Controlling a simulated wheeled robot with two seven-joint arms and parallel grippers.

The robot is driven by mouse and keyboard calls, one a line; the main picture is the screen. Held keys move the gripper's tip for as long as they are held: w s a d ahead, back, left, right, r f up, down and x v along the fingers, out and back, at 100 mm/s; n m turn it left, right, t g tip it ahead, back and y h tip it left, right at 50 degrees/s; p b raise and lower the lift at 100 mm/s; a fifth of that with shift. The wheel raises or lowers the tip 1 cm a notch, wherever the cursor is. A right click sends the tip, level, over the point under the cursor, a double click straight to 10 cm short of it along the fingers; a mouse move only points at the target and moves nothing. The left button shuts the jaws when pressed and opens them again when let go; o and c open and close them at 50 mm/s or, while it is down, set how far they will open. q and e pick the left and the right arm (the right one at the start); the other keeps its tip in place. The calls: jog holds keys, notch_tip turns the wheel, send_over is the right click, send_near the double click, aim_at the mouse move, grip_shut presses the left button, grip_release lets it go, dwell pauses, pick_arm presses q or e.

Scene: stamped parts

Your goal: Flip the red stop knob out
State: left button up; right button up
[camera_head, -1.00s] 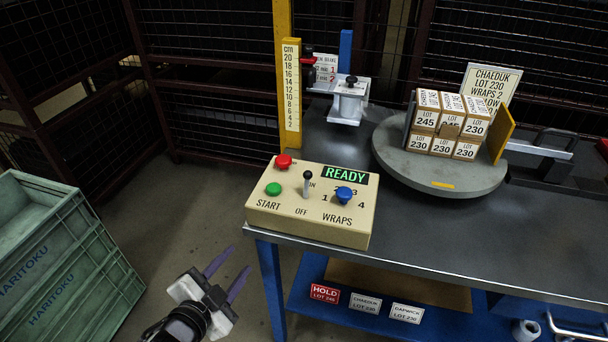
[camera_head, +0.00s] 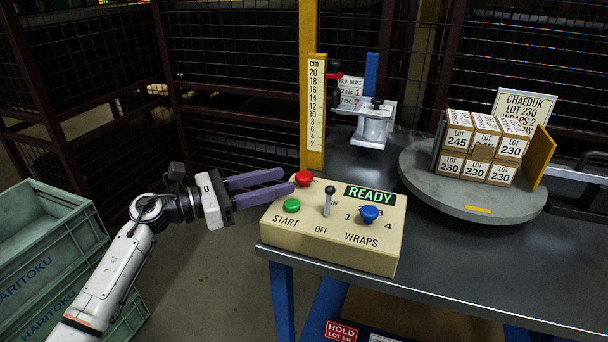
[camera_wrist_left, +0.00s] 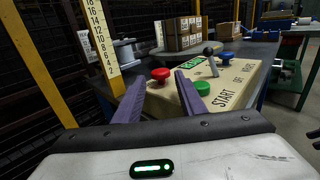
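The red stop knob (camera_head: 304,178) stands on the top back-left corner of the cream control box (camera_head: 330,258). In the left wrist view the red knob (camera_wrist_left: 161,75) shows beyond and between the two finger tips. My left gripper (camera_head: 288,182) is open, its purple fingers pointing right at the box's left edge, with the tips just short of the red knob. Nothing is between the fingers. I cannot tell whether the tips touch the box.
The box also carries a green start button (camera_head: 291,205), a toggle lever (camera_head: 328,200), a blue wraps knob (camera_head: 369,214) and a READY display (camera_head: 370,194). A yellow ruler post (camera_head: 316,110) stands behind. Cartons (camera_head: 483,150) sit on a grey turntable (camera_head: 470,200) at right.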

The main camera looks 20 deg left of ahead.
aim_at(297, 177)
pick_arm(q)
jog(key=x, duration=0.7)
